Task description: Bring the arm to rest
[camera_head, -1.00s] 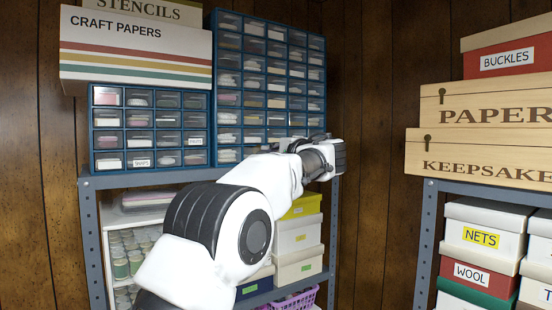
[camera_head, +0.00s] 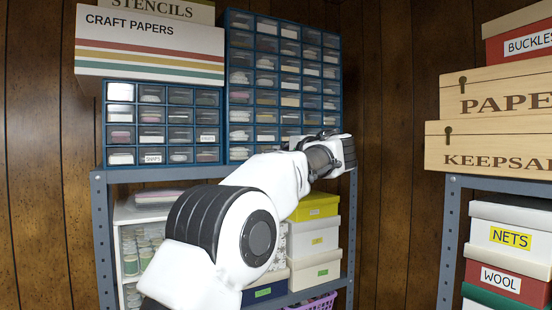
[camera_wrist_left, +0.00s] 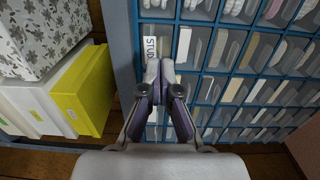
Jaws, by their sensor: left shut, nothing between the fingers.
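My left arm (camera_head: 263,215), white with dark joints, reaches up and to the right in front of the shelf in the head view. Its wrist end (camera_head: 345,152) is in front of the lower right corner of the large blue drawer cabinet (camera_head: 334,75); the fingertips cannot be made out there. In the left wrist view my left gripper (camera_wrist_left: 160,66) has its fingertips together and is empty. It is in front of the small drawers (camera_wrist_left: 215,55), beside a label reading "STUD". I cannot tell whether it touches them. My right gripper is not in view.
A smaller drawer unit (camera_head: 165,125) carries a striped craft papers box (camera_head: 150,48). Below the arm's end are stacked boxes with a yellow one (camera_head: 315,207). A second shelf (camera_head: 449,235) with wooden boxes (camera_head: 500,150) stands at the right. Bare panelled wall (camera_head: 398,120) lies between.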

